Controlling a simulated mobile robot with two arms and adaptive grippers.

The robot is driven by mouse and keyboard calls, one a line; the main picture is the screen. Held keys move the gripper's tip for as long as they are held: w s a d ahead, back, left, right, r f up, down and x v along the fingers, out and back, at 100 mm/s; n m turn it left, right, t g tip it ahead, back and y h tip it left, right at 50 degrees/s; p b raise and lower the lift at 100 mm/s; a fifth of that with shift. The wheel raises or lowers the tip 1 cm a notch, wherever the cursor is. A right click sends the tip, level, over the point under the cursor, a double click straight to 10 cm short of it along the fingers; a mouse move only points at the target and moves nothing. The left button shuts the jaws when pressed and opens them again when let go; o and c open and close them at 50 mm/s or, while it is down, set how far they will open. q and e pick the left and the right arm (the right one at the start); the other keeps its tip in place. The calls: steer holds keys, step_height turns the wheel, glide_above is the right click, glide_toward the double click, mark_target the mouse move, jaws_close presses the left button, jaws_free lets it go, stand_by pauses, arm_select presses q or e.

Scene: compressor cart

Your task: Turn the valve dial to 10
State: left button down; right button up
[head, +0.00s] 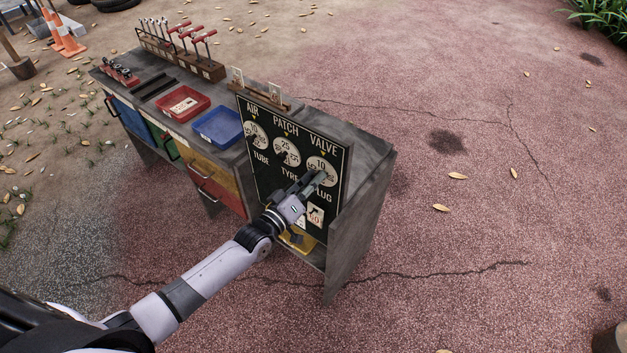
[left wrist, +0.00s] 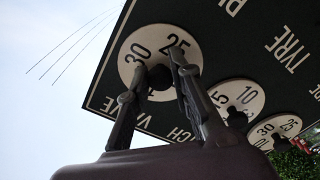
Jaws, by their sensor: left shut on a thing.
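The valve dial (head: 316,163) is the rightmost white disc on an upright black panel (head: 268,178), under the word VALVE and a small yellow mark. A 10 seems to stand at its top, below that mark. My left gripper (head: 318,178) is at the dial, covering its lower part. In the left wrist view the fingers (left wrist: 159,72) are shut on the dark knob (left wrist: 160,80) at the dial's centre. There the dial (left wrist: 150,40) shows 30 and 25, and the fingers hide its side near the VALVE label. My right gripper is not in view.
The patch dial (head: 287,146) and air dial (head: 254,130) sit left of the valve dial. The grey cart (head: 365,190) carries a blue tray (head: 216,127), a red tray (head: 184,101) and red-handled tools (head: 190,38). Open ground lies to the right.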

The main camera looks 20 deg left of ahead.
arm_select(q)
steer(key=shift+f, duration=0.1)
stand_by(0.3)
steer(key=c, duration=1.4)
jaws_free()
steer(key=shift+s, duration=0.15)
steer(key=v, duration=1.2)
